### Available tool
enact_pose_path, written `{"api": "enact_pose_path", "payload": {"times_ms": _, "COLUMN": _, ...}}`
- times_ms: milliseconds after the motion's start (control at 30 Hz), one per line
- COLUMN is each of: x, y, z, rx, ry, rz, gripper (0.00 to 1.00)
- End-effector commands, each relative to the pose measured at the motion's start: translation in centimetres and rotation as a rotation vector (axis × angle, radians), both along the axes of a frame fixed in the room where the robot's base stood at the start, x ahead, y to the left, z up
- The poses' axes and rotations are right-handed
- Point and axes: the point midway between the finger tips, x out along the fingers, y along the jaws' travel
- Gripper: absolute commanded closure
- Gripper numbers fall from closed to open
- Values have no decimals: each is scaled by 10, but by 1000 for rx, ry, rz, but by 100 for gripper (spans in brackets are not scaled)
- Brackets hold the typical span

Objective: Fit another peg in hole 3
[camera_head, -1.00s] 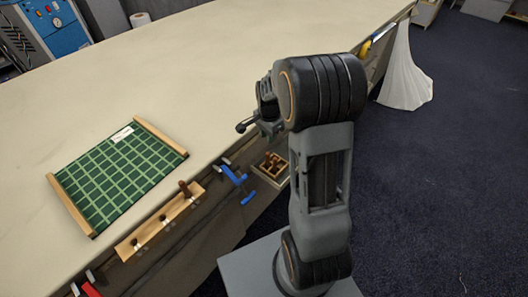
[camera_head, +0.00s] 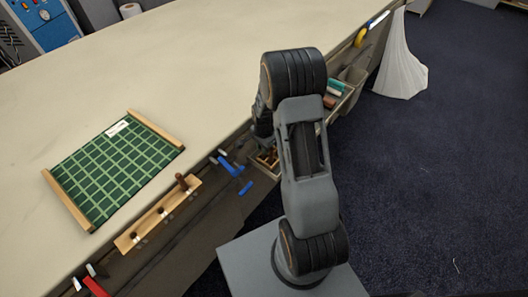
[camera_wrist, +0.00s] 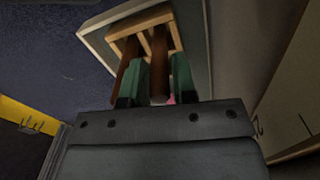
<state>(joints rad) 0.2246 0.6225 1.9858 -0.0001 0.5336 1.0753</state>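A pale wooden bar (camera_head: 128,240) with a row of holes lies along the table's near edge. One brown peg (camera_head: 182,183) stands upright near its right end; the hole numbers are too small to read. My gripper (camera_wrist: 159,82) is at a wooden peg holder (camera_wrist: 153,18) below the table edge. Its two green fingers stand apart on either side of a brown peg (camera_wrist: 159,60), with a small gap visible on the right. A second brown peg (camera_wrist: 129,58) is by the left finger. In the head view my arm hides the gripper's fingers and most of the holder (camera_head: 262,163).
A green gridded mat (camera_head: 115,170) with wooden end bars lies behind the bar. Blue clamps (camera_head: 235,172) and a red clamp (camera_head: 95,287) grip the table edge. A bin with colored items (camera_head: 342,85) hangs farther along. The tabletop beyond is clear.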

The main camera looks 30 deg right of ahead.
Motion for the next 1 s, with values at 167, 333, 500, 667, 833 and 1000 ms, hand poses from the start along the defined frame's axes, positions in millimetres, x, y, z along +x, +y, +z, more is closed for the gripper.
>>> {"api": "enact_pose_path", "payload": {"times_ms": 167, "x": 0, "y": 0, "z": -8, "rx": 0, "ry": 0, "rz": 0, "gripper": 75}}
{"api": "enact_pose_path", "payload": {"times_ms": 333, "x": 0, "y": 0, "z": -8, "rx": 0, "ry": -1, "rz": 0, "gripper": 75}}
{"api": "enact_pose_path", "payload": {"times_ms": 500, "x": 0, "y": 0, "z": -8, "rx": 0, "ry": 0, "rz": 0, "gripper": 88}}
{"api": "enact_pose_path", "payload": {"times_ms": 667, "x": 0, "y": 0, "z": -8, "rx": 0, "ry": 0, "rz": 0, "gripper": 100}}
{"api": "enact_pose_path", "payload": {"times_ms": 833, "x": 0, "y": 0, "z": -8, "rx": 0, "ry": -1, "rz": 0, "gripper": 100}}
{"api": "enact_pose_path", "payload": {"times_ms": 1000, "x": 0, "y": 0, "z": -4, "rx": 0, "ry": -2, "rz": 0, "gripper": 100}}
